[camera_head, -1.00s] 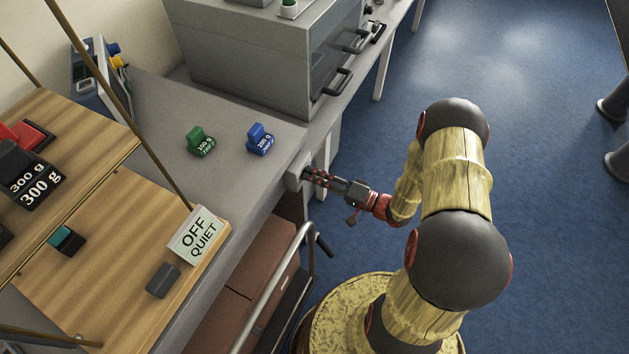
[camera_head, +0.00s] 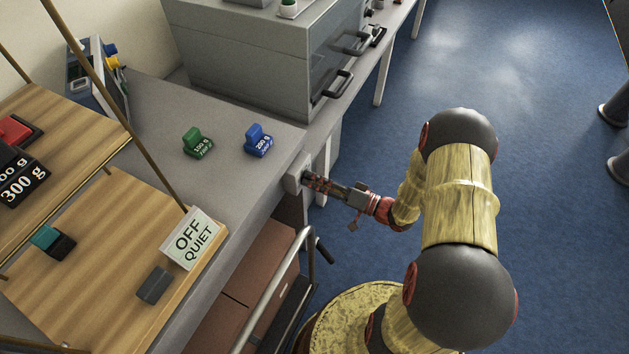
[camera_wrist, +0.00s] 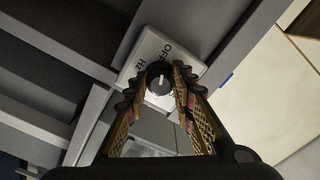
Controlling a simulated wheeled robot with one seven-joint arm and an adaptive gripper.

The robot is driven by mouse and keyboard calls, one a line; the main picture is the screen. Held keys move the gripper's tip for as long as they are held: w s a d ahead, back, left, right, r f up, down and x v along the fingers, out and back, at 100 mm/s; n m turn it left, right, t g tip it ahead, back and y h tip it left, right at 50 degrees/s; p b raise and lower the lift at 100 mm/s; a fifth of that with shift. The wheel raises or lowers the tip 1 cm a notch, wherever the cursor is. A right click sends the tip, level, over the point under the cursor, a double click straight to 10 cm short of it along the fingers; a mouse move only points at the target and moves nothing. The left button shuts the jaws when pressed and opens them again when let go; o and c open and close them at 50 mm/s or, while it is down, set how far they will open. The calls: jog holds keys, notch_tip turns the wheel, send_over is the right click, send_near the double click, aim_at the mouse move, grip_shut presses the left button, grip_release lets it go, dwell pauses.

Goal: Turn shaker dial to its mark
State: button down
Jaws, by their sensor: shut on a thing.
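The shaker dial (camera_wrist: 159,84) is a dark round knob with a pale pointer line, on a light grey box marked "OFF" and "Hz" (camera_wrist: 146,52) in the wrist view. In the head view the box (camera_head: 294,179) sits at the front edge of the grey bench. My gripper (camera_wrist: 160,92) is shut on the dial, with a finger on either side of it. In the head view my gripper (camera_head: 312,181) reaches the box from the right and hides the dial. The mark for the dial is not clearly seen.
A green 100 g weight (camera_head: 197,143) and a blue 200 g weight (camera_head: 258,141) stand on the bench. A grey cabinet (camera_head: 250,55) stands behind.

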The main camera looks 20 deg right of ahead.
jog(key=shift+f, duration=0.1)
jog(key=c, duration=1.6)
grip_release()
jog(key=shift+o, duration=0.5)
jog(key=shift+s+d, duration=0.1)
jog(key=v, duration=1.1)
jog(key=shift+s+d, duration=0.2)
jog(key=shift+s, duration=0.15)
